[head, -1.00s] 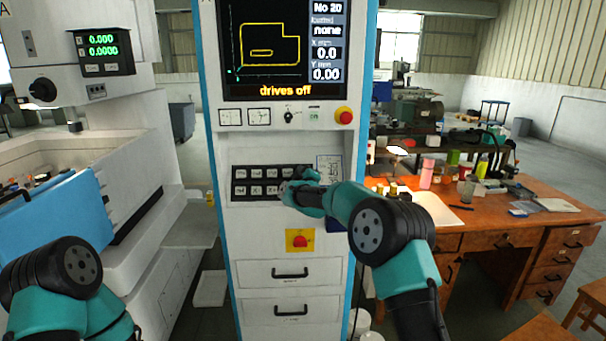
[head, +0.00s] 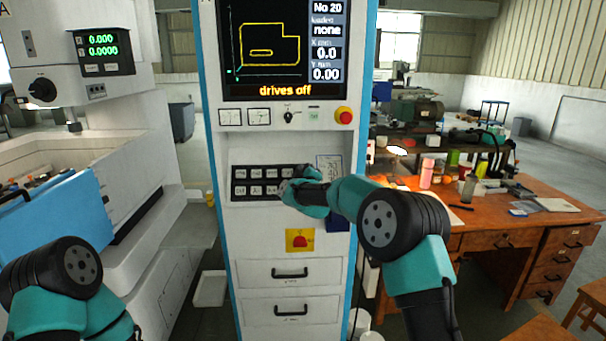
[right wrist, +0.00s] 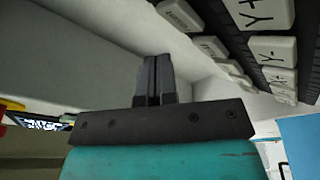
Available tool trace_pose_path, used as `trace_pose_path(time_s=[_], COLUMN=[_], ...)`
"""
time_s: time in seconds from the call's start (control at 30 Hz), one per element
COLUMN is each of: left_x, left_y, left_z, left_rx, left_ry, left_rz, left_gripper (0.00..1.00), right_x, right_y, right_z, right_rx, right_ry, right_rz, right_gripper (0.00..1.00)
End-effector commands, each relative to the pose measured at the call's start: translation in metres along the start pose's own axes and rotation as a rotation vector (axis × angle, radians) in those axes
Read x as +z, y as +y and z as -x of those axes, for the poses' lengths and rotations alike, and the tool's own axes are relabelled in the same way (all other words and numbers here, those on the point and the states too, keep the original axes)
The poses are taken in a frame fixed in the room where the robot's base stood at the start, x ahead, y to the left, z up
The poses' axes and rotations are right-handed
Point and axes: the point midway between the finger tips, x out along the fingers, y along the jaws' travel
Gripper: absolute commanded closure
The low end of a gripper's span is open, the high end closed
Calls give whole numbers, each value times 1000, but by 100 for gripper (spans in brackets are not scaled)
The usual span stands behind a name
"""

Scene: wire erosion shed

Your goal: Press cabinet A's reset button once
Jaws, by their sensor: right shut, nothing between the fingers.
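A tall white and blue cabinet (head: 285,142) stands in the middle of the head view. Its screen (head: 270,50) reads "drives off". Its black keypad (head: 243,182) holds two rows of pale keys. My right gripper (head: 286,188) is at the keypad's right part and hides keys there. In the right wrist view its fingers (right wrist: 153,78) are together and empty, with Y+ (right wrist: 262,14) and Y- keys to their right; I cannot tell whether they touch anything. A small pale green panel item (head: 314,114) sits below the screen; I cannot read which control is reset. My left gripper is out of view.
A red mushroom button (head: 344,116) is right of the green item. Another red button on a yellow plate (head: 300,240) is below the keypad. A machine (head: 75,50) with an "A" at its top corner stands left. A cluttered wooden desk (head: 480,225) stands right.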

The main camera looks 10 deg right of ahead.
Motion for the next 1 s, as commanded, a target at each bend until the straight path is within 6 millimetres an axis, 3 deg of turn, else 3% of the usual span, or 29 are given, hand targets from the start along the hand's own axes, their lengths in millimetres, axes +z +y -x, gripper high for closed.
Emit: trace_pose_path(time_s=[0.43, 1.0], left_x=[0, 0], left_y=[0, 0], left_z=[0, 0], left_rx=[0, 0], left_ry=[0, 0], left_rz=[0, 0], left_gripper=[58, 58], right_x=[-17, -18], right_y=[16, 18], right_z=[23, 25], right_rx=[-1, 0], right_ry=[0, 0], right_rz=[0, 0], right_gripper=[100, 100])
